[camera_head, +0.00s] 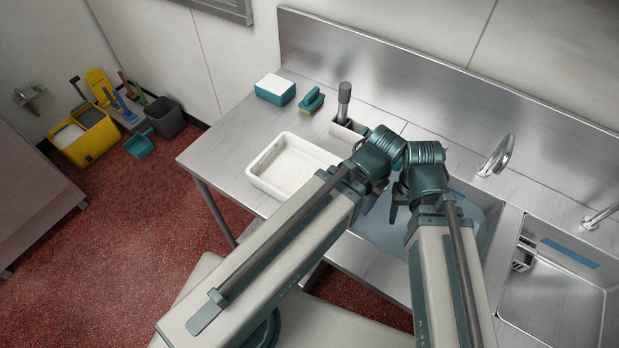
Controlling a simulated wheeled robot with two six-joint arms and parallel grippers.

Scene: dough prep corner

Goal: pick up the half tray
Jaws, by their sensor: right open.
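The half tray, a shallow white rectangular tray (258,181), lies flat and looks empty on the steel counter, left of my arms. My left arm's links cover part of its right side. My right gripper (387,206) is partly hidden by my arm links. Its dark fingers show over the sink basin, to the right of the tray and apart from it. It is open, and I see nothing in it. My left gripper is hidden behind my own arms.
Behind the tray stand a teal box with a white top (274,89), a brush (311,101) and a small white container (346,129) with a grey-handled tool. A faucet (497,156) rises at right. The counter's left end (213,150) is clear.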

